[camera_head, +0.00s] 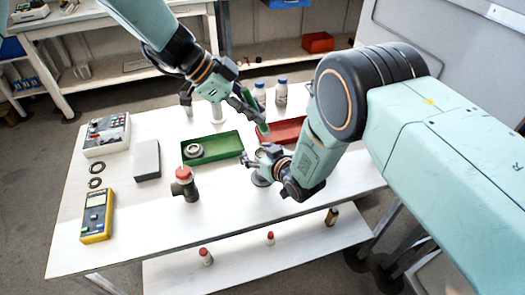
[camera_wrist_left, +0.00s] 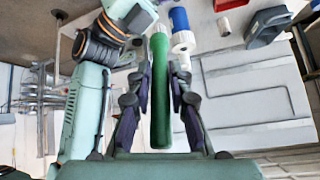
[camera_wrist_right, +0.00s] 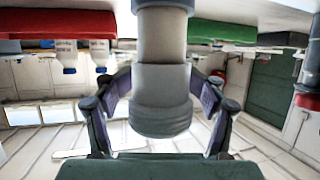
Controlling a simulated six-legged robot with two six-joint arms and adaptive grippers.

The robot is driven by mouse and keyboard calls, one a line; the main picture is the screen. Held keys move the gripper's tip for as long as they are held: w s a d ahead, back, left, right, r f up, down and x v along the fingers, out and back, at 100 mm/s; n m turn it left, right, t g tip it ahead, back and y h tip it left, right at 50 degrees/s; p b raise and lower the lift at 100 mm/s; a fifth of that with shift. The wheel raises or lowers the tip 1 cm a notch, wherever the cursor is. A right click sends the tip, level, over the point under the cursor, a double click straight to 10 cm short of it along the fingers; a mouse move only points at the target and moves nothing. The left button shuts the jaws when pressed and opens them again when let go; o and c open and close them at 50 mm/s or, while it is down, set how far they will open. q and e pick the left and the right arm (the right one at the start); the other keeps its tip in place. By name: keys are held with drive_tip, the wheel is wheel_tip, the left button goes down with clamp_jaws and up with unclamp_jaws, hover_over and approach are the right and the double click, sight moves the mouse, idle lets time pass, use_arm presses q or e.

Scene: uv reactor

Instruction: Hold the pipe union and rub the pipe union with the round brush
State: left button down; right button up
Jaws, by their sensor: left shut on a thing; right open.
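The round brush shows as a green handle (camera_wrist_left: 160,95) between the fingers of my left gripper (camera_wrist_left: 160,85), which is shut on it. In the head view my left gripper (camera_head: 243,103) holds it above the table, slanting down to the right; its bristles are not clear. A grey stepped cylinder, which I take as the pipe union (camera_wrist_right: 162,100), stands on the table. My right gripper (camera_wrist_right: 160,97) is open, with a finger on each side of the union.
A green tray (camera_head: 232,136) with a grey ring and a red tray (camera_head: 295,124) lie behind. A dark fitting with a red cap (camera_head: 185,186) stands to the left. White bottles (camera_head: 281,93), a grey block (camera_head: 147,160) and a yellow meter (camera_head: 97,216) are also on the table.

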idle(0.3)
drive_tip(key=v, duration=1.2)
drive_tip(key=shift+s+d, duration=0.1)
